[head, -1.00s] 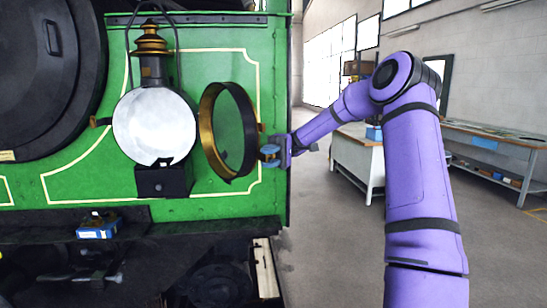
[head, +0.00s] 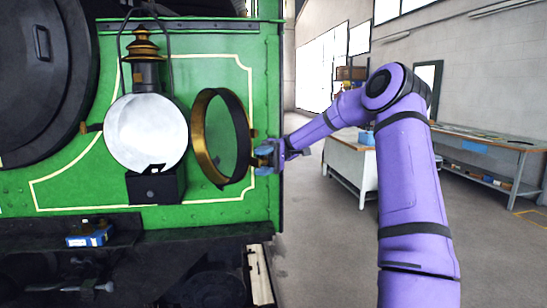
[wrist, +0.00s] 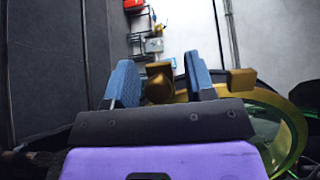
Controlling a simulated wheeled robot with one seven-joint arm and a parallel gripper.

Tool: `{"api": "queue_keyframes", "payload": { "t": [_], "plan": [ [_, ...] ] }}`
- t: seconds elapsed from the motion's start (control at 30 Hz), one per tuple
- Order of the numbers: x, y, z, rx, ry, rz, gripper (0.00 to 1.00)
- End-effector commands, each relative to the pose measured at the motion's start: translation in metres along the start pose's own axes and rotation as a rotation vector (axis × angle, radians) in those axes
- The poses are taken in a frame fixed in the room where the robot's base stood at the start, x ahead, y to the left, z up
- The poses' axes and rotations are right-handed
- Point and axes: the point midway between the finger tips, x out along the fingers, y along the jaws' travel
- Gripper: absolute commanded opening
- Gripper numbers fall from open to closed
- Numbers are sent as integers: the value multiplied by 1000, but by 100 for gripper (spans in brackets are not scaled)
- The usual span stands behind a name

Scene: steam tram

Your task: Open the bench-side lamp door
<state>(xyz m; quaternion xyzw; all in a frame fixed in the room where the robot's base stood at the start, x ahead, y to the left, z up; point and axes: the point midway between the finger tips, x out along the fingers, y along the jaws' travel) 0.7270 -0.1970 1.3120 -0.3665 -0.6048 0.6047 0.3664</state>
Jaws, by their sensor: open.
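The lamp (head: 146,132), with a white round face, a brass chimney top and a black base, stands in front of the green tram front. Its door (head: 201,150), a brass-and-black ring with glass, stands swung out to the right of the face. My gripper (head: 266,153) is at the ring's right edge, by a small brass piece. In the wrist view my gripper (wrist: 160,82) has its blue fingers apart, with a brass knob (wrist: 158,70) between them. I cannot tell whether they touch it. The ring (wrist: 290,112) curves away at the right.
A small blue box (head: 88,236) lies on the dark ledge below the lamp. A white table (head: 345,165) and a long grey workbench (head: 490,150) stand at the right. Open floor (head: 320,240) lies between the tram and the benches.

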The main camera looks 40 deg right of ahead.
Motion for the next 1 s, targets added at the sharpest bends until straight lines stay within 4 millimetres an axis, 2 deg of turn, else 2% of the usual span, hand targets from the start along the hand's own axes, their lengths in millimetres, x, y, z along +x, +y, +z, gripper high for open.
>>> {"api": "queue_keyframes", "payload": {
  "t": [0.6,1.0],
  "plan": [
    [-77,0,1,-8,5,-5,50],
    [-99,-2,0,-5,2,-2,50]
  ]
}}
